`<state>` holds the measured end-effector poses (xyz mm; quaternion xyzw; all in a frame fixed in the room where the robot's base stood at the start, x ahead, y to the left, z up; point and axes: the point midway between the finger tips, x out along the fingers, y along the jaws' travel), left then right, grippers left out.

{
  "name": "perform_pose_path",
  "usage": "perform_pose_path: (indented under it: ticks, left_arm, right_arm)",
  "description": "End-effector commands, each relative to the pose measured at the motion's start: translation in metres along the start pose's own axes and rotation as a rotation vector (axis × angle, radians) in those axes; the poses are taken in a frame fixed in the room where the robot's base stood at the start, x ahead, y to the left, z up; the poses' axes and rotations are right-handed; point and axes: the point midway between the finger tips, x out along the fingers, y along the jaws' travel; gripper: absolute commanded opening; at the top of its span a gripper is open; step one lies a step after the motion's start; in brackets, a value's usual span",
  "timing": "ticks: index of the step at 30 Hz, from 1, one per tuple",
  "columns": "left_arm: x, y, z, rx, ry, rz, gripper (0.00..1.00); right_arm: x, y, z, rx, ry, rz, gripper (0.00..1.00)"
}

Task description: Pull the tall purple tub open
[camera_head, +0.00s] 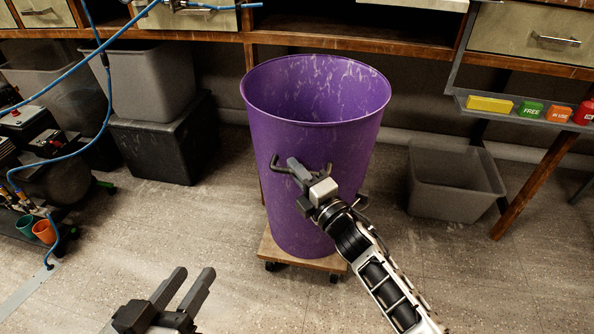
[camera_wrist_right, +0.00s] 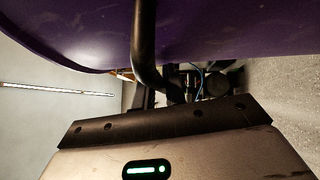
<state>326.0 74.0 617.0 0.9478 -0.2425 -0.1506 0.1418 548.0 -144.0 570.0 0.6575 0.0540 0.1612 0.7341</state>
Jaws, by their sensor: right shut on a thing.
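The tall purple tub (camera_head: 335,155) stands upright on a small wooden dolly (camera_head: 300,252) with black casters, in the middle of the head view. Its top is open and its inside looks empty. A dark handle (camera_head: 279,163) sticks out from its front. My right gripper (camera_head: 300,172) is shut on that handle, at the front of the tub. In the right wrist view the dark handle (camera_wrist_right: 145,50) runs down in front of the purple wall (camera_wrist_right: 220,30). My left gripper (camera_head: 185,290) is low at the left, open and empty, apart from the tub.
A grey bin (camera_head: 455,182) stands right of the tub. A black box (camera_head: 165,145) with a grey bin (camera_head: 150,85) on it stands at the left. A wooden bench (camera_head: 420,45) runs behind, its leg (camera_head: 535,185) at the right. The floor in front is clear.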

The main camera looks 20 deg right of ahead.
Motion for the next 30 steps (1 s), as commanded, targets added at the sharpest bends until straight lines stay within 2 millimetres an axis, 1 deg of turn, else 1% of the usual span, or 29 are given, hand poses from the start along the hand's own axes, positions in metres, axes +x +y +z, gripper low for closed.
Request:
perform_pose_path:
  ticks: [7,8,9,10,18,22,26,30]
  left_arm:
    - [0.001,0.001,-0.003,-0.003,0.008,0.0,0.36]
    - [0.0,0.001,-0.003,-0.004,0.009,0.0,0.36]
    - [0.0,0.001,-0.004,-0.004,0.01,0.0,0.36]
    - [0.0,0.001,-0.004,-0.004,0.011,0.0,0.36]
    - [0.0,0.002,-0.006,-0.003,0.016,0.002,0.36]
    - [-0.001,0.002,-0.008,0.001,0.015,0.0,0.36]
    - [-0.002,0.002,-0.011,0.016,0.011,-0.007,0.36]
    - [-0.002,-0.001,-0.008,0.043,-0.01,-0.023,0.36]
  right_arm:
    - [0.001,0.0,0.001,0.0,-0.004,-0.002,0.0]
    - [0.001,0.0,0.001,0.0,-0.004,-0.002,0.15]
    - [0.001,0.0,0.001,0.0,-0.004,-0.002,0.27]
    - [0.001,0.0,0.001,0.0,-0.004,-0.002,0.34]
    - [0.0,0.0,0.001,0.0,-0.002,-0.002,0.34]
    - [-0.007,0.0,0.001,0.001,-0.002,-0.003,0.34]
    - [-0.028,0.0,0.001,0.002,-0.002,-0.005,0.34]
    - [-0.061,0.001,0.001,0.002,-0.003,-0.007,0.34]
